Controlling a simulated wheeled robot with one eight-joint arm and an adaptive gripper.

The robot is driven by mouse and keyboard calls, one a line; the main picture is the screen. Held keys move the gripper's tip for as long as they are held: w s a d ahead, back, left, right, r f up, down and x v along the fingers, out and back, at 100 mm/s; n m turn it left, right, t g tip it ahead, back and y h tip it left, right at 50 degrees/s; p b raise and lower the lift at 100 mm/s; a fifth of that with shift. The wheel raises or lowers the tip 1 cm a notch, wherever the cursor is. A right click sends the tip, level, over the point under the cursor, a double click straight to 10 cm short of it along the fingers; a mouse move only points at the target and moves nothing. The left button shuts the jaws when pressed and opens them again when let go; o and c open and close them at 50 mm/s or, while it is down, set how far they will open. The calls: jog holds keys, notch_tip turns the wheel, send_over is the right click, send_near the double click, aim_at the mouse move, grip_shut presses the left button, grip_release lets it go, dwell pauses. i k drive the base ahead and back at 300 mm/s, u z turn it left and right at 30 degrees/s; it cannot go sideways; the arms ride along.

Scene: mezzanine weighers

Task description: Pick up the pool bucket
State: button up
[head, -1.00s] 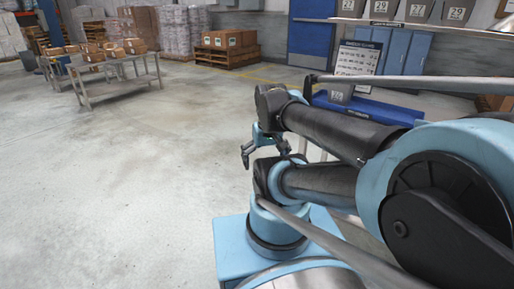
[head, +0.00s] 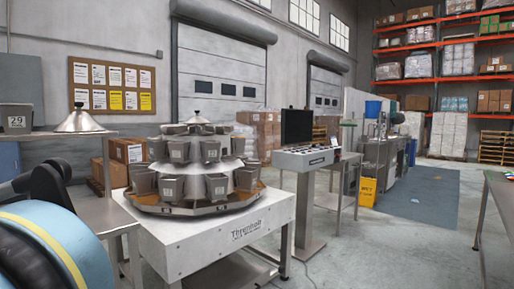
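Several grey buckets hang in tiers around the round multihead weigher (head: 200,207), which stands on a white base marked Thronhoit. An upper-tier bucket (head: 179,151) and a lower-tier bucket (head: 217,186) face me. Another grey bucket (head: 16,118), labelled 29, sits on a shelf at the far left. I cannot tell which of these is the pool bucket. My gripper is out of view; only part of my arm shows at the lower left.
A control console (head: 304,159) with a dark monitor stands right of the weigher. Open floor (head: 420,250) lies at right, beside another table's edge (head: 500,200).

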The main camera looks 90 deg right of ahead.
aim_at(239, 143)
jog(key=z, duration=4.25)
jog(key=i, duration=1.65)
